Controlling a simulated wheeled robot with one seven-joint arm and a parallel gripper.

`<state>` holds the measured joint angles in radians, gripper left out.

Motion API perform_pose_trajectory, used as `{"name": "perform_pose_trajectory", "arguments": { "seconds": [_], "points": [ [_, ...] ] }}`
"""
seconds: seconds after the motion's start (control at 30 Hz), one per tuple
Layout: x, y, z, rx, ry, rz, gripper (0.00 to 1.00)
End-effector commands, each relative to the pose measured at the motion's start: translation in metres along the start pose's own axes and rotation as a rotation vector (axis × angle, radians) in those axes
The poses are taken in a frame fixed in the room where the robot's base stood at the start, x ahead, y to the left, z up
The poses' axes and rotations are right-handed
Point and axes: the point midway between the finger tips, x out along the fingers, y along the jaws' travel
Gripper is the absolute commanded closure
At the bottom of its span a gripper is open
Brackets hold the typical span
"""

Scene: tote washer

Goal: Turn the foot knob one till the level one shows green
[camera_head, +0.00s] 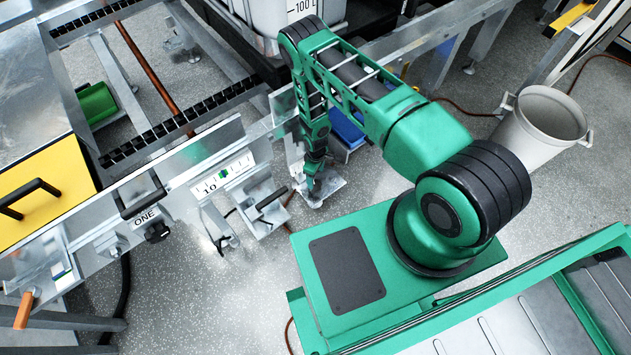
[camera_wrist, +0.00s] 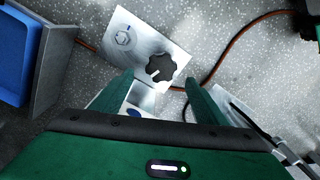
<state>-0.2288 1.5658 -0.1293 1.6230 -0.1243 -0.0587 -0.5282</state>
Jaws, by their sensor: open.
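A black lobed knob (camera_wrist: 161,67) with a white mark sits on a pale metal foot plate (camera_wrist: 143,33) in the wrist view. My gripper (camera_wrist: 159,80) is open, its two green fingers apart and pointing toward the knob, with nothing held. I cannot tell how far above the knob the tips are. In the head view my gripper (camera_head: 311,184) hangs over the foot plate (camera_head: 328,192) and mostly hides the knob. A white scale (camera_head: 222,174) on the frame rail shows a green mark near its middle. A plate marked ONE (camera_head: 146,217) is left of it.
A black knob (camera_head: 157,232) hangs below the ONE plate. A metal bracket with a black handle (camera_head: 265,205) stands left of my gripper. A blue bin (camera_head: 346,128) lies behind it, also seen in the wrist view (camera_wrist: 14,55). An orange cable (camera_wrist: 235,40) crosses the floor.

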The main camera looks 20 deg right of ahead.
Motion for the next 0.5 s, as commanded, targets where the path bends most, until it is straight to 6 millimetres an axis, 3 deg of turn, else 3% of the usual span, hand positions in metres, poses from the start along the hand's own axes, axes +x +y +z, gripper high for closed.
{"name": "perform_pose_trajectory", "arguments": {
  "seconds": [0.2,0.5],
  "points": [
    [-0.025,0.001,0.0,0.0,0.0,0.001,0.33],
    [-0.031,0.001,0.0,-0.001,-0.001,0.001,0.33]
  ]
}}
